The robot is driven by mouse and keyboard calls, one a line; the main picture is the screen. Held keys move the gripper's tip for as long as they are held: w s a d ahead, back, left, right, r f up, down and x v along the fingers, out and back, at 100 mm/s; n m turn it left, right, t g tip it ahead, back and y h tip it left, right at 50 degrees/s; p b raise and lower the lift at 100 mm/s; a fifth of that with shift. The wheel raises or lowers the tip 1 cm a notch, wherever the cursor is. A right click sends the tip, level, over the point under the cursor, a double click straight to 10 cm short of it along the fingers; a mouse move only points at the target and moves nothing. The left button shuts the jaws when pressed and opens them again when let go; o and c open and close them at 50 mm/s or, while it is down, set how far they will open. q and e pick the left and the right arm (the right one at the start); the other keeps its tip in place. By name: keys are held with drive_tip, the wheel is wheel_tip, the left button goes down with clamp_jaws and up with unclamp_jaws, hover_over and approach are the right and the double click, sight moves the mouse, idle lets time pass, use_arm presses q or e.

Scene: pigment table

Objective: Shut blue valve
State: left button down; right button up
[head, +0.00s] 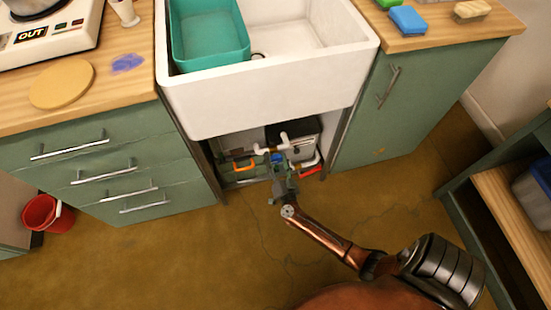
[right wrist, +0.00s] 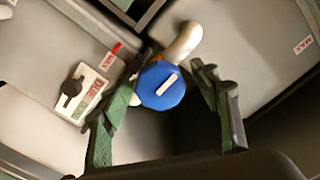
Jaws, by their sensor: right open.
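The blue valve (right wrist: 161,86) is a round blue knob with a pale bar across its face, on a white pipe (right wrist: 184,42). In the right wrist view it sits between the two open fingers of my right gripper (right wrist: 163,112); I cannot tell if they touch it. In the head view the blue valve (head: 277,158) is a small patch under the sink, just beyond my right gripper (head: 276,173), which reaches into the opening between the cabinets. An orange handle (head: 244,166) is left of it and a red handle (head: 309,170) right of it. My left gripper is not in view.
The white sink (head: 270,112) overhangs the opening, with green cabinets (head: 116,160) on both sides. In the wrist view a dark lever on a labelled plate (right wrist: 82,93) is left of the valve. Floor (head: 150,255) in front is mostly clear; a red bucket (head: 50,213) stands far left.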

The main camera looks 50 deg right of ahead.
drive_tip(key=c, duration=1.1)
